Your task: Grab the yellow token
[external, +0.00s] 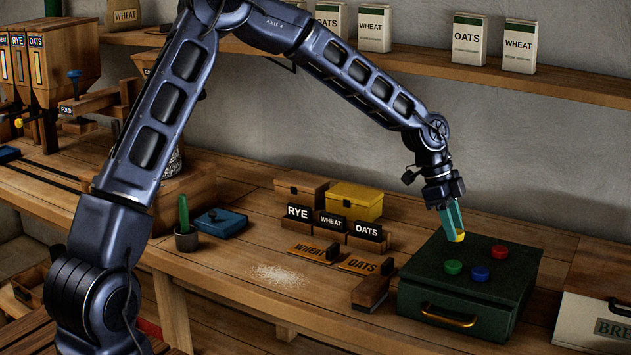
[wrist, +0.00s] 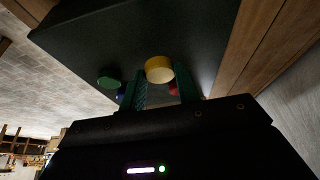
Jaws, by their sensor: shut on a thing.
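The yellow token (external: 459,237) is a small round disc between the tips of my gripper (external: 453,222). In the wrist view the yellow token (wrist: 159,69) sits between the two green fingers of my gripper (wrist: 160,88), which are shut on it. It is held above the top of the dark green box (external: 440,258). On that top lie a green token (external: 453,267), a blue token (external: 480,274) and a red token (external: 500,252). The green token (wrist: 109,82) also shows in the wrist view; the blue and red ones are partly hidden by the fingers.
Left of the green box stand a wooden block (external: 370,293), RYE, WHEAT and OATS signs, and a yellow box (external: 355,201). A white bread box (external: 597,310) is at the right. A shelf (external: 560,88) with cartons runs behind. Bench space behind the green box is clear.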

